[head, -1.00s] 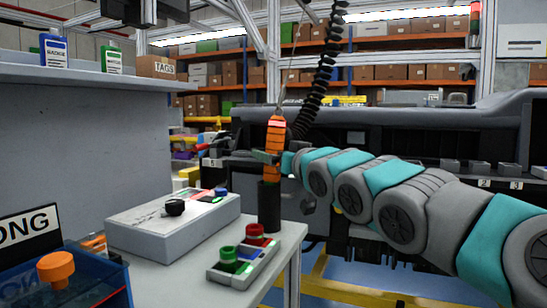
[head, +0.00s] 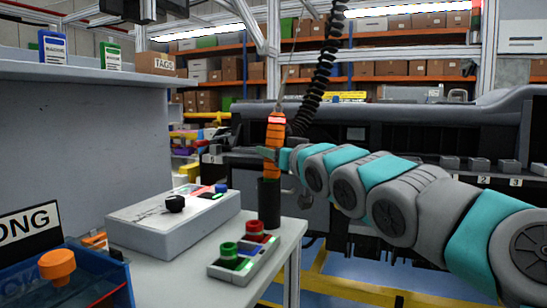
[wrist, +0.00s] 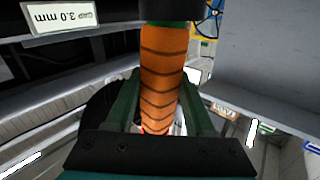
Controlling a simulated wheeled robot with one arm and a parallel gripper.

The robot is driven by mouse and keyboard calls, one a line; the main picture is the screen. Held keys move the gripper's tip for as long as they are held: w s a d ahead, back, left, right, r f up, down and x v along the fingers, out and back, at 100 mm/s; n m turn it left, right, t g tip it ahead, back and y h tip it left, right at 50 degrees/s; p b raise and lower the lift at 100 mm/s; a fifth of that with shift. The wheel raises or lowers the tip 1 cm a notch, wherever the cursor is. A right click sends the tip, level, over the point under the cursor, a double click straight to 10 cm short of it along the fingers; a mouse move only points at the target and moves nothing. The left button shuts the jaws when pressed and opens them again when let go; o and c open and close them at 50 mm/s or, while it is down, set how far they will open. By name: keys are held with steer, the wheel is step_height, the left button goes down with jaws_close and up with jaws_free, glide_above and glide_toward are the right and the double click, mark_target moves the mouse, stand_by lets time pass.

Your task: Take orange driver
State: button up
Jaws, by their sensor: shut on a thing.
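The orange driver (head: 274,140) stands upright in the head view, its lower end over or inside a black cylindrical holder (head: 269,203) on the bench. Whether its tip is still inside the holder cannot be told. A thin cable runs up from its top. My gripper (head: 272,154) reaches in from the right and is shut on the driver's ribbed orange body. In the wrist view the orange driver (wrist: 165,75) lies between the two green fingers of my gripper (wrist: 163,105).
A blue bin (head: 65,285) is at the lower left. A black coiled hose (head: 319,80) hangs behind the driver.

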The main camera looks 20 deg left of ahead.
jaws_close()
steer(key=shift+r, duration=0.15)
stand_by(0.4)
